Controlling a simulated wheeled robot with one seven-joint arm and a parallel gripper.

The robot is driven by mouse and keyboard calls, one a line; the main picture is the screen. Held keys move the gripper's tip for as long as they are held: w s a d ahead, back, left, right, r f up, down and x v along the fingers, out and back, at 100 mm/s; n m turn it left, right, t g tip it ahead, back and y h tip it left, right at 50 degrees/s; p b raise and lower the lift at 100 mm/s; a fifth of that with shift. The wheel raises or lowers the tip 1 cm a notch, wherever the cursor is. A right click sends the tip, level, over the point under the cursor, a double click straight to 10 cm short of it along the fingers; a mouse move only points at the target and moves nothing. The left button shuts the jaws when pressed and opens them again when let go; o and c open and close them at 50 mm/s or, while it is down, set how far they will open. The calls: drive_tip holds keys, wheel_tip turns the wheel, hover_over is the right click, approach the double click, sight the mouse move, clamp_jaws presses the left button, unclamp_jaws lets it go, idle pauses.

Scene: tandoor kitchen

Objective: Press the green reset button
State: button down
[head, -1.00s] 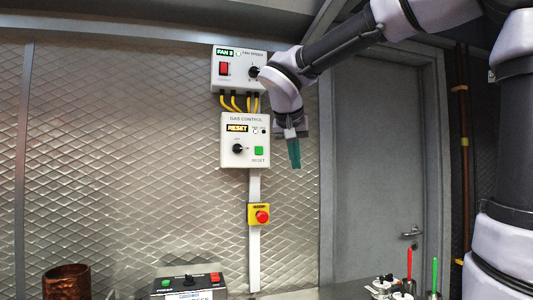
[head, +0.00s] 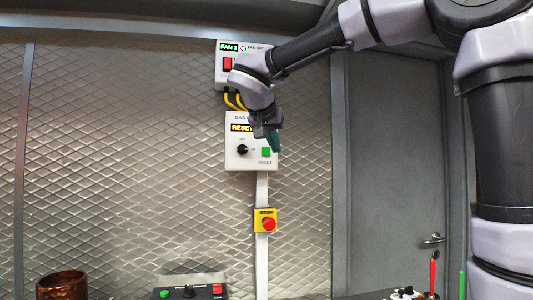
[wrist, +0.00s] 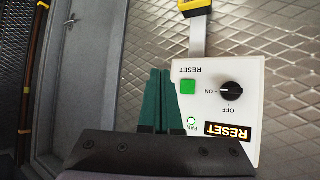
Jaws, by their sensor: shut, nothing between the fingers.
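The green reset button (head: 266,152) is at the lower right of the white gas control box (head: 234,160) on the wall. It also shows in the wrist view (wrist: 187,87), where the box appears upside down, with a black knob (wrist: 232,96) beside it. The box's display (wrist: 229,131) reads RESET. My gripper (head: 274,148) has dark green fingers, shut together and empty, in front of the box's right part. In the wrist view the fingertips (wrist: 160,74) lie just left of the button and overlap none of it. I see no clear contact.
A fan control box (head: 223,71) with a red switch is above, partly hidden by my arm. A red emergency button (head: 268,224) on a yellow plate is below. A grey door (head: 395,150) stands right. A button panel (head: 190,290) and copper pot (head: 62,285) are at the bottom.

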approach(270, 155)
drive_tip(key=shift+s+d+f+x, duration=0.1)
drive_tip(key=shift+x, duration=0.75)
drive_tip(key=shift+s+d+f+x, duration=0.1)
drive_tip(key=shift+x, duration=0.7)
drive_tip(key=shift+s+d+f+x, duration=0.1)
drive_tip(key=shift+s+x, duration=0.05)
drive_tip(key=shift+x, duration=0.7)
drive_tip(key=shift+w+a, duration=0.1)
drive_tip(key=shift+w, duration=0.05)
drive_tip(key=shift+w, duration=0.3)
drive_tip(key=shift+w+a, duration=0.15)
drive_tip(key=shift+w, duration=0.25)
idle(0.6)
drive_tip(key=shift+s, duration=0.15)
drive_tip(key=shift+s+d, duration=0.2)
drive_tip(key=shift+s, duration=0.5)
drive_tip(key=shift+s+d, duration=0.25)
drive_tip(key=shift+s, duration=0.95)
drive_tip(key=shift+s+d, duration=0.25)
drive_tip(key=shift+s, duration=1)
